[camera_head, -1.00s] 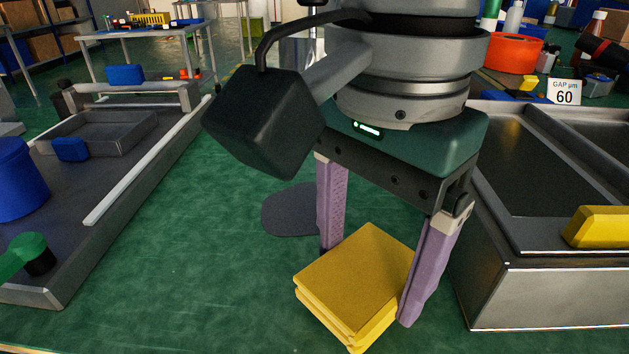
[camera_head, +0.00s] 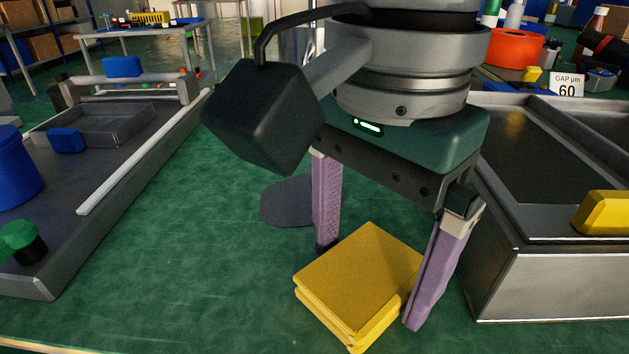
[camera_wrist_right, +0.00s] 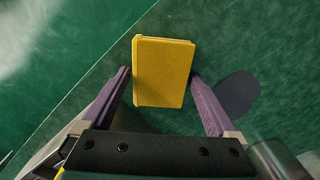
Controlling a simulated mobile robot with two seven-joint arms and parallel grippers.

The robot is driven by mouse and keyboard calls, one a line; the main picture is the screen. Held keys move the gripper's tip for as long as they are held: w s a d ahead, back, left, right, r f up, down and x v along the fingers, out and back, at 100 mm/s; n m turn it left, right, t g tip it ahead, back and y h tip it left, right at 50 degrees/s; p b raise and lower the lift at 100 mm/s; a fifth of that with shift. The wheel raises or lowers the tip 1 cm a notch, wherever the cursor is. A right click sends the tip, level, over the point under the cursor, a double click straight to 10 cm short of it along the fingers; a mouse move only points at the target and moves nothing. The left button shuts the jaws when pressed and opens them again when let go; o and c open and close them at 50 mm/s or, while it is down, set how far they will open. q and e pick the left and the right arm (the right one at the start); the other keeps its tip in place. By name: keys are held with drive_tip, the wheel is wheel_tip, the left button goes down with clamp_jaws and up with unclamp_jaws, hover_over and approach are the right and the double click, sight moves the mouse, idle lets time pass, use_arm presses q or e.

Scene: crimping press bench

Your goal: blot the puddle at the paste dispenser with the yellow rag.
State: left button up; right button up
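The yellow rag (camera_head: 362,272) is a thick folded square near the front of the green bench top. It also shows in the right wrist view (camera_wrist_right: 164,72). My right gripper (camera_head: 368,287) points down with its purple fingers on opposite sides of the rag. The fingers are spread a little wider than the rag, so the gripper is open around it. A flat dark rounded patch (camera_head: 285,203), possibly the puddle, lies behind the gripper. In the wrist view the patch (camera_wrist_right: 238,94) is right of the rag and apart from it. I cannot identify the paste dispenser. My left gripper is not in view.
A grey tray (camera_head: 120,190) at left holds a blue cylinder (camera_head: 12,170) and a green-capped jar (camera_head: 22,243). A metal bin (camera_head: 560,285) with a yellow block (camera_head: 606,213) stands close at right. The green surface left of the rag is clear.

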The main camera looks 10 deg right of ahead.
drive_tip(key=shift+r, duration=0.3)
idle(0.5)
drive_tip(key=c, duration=1)
drive_tip(key=o, duration=1)
drive_tip(key=shift+r, duration=0.3)
